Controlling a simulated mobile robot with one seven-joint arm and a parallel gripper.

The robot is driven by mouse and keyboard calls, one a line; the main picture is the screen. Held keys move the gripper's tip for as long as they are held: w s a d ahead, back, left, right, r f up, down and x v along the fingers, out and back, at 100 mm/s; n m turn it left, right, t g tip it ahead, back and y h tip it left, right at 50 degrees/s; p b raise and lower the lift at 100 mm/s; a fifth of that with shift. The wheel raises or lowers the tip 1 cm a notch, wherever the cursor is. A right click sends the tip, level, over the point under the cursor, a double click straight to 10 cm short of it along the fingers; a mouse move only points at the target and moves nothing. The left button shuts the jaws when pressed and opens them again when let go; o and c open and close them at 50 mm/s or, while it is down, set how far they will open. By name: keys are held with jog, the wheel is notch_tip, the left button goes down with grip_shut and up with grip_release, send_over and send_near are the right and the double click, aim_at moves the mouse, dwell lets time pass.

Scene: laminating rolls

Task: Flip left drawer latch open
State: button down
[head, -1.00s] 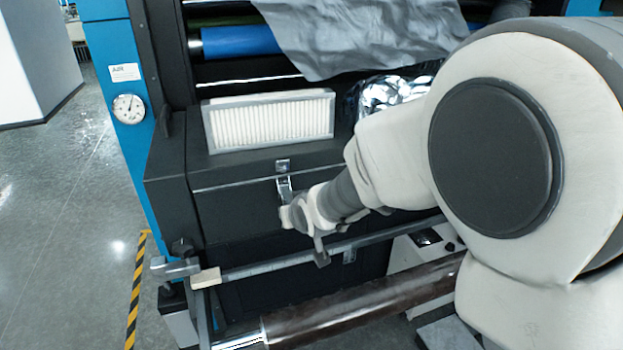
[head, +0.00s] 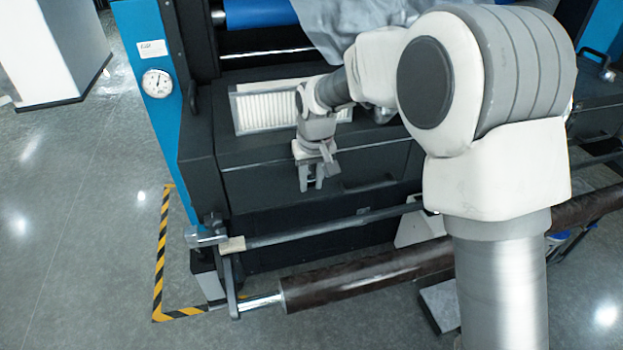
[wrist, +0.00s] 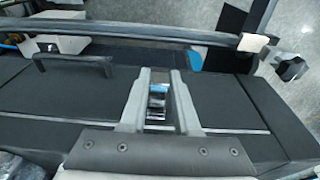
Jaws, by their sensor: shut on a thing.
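The left drawer latch (wrist: 157,98) is a small metallic piece on the front top edge of the black drawer box (head: 245,183). In the wrist view it lies between the two grey fingers of my gripper (wrist: 162,76). In the head view my gripper (head: 311,187) points down at the front of the box and hides the latch. My gripper is shut on the latch. How far the latch is turned cannot be told.
A pleated white filter (head: 262,112) lies on top of the box behind my gripper. A horizontal bar (head: 330,227) and a dark brown roll (head: 375,272) run across in front. A dark handle (wrist: 73,62) shows in the wrist view. Open floor lies at left.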

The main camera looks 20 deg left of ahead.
dwell(0.4)
jog(key=c, duration=0.6)
grip_release()
jog(key=shift+c, duration=0.2)
jog(key=shift+r, duration=0.2)
notch_tip(320, 180, up, 17)
jog(key=s+d+b, duration=0.1)
jog(key=s+b, duration=0.1)
jog(key=shift+s+d, duration=0.15)
jog(key=shift+d, duration=0.05)
